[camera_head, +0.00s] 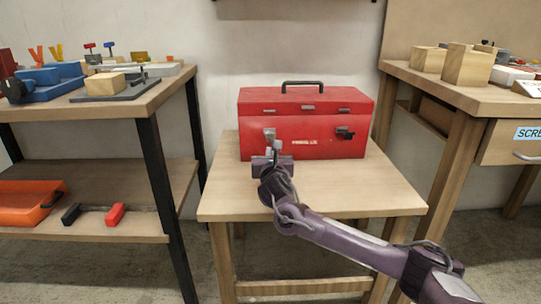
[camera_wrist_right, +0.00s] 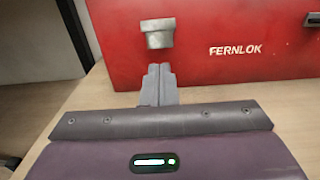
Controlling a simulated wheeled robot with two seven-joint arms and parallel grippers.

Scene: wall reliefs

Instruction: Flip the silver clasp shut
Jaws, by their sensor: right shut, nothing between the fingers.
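A red toolbox (camera_head: 305,124) with a black top handle stands on the small wooden table, its lid down. The silver clasp (camera_head: 269,134) is on the left of its front, below the lid seam; it also shows in the right wrist view (camera_wrist_right: 157,33). Its exact angle is hard to tell. My right gripper (camera_head: 276,148) is shut and empty, just in front of and below the clasp. In the right wrist view its closed fingertips (camera_wrist_right: 158,69) point at the box just under the clasp, seemingly apart from it. My left gripper is out of view.
A black clasp (camera_head: 345,133) sits on the box's front right. Bare tabletop (camera_head: 365,195) lies in front of the box. A workbench (camera_head: 150,98) stands left and another with wooden blocks (camera_head: 466,66) right. The wall is close behind.

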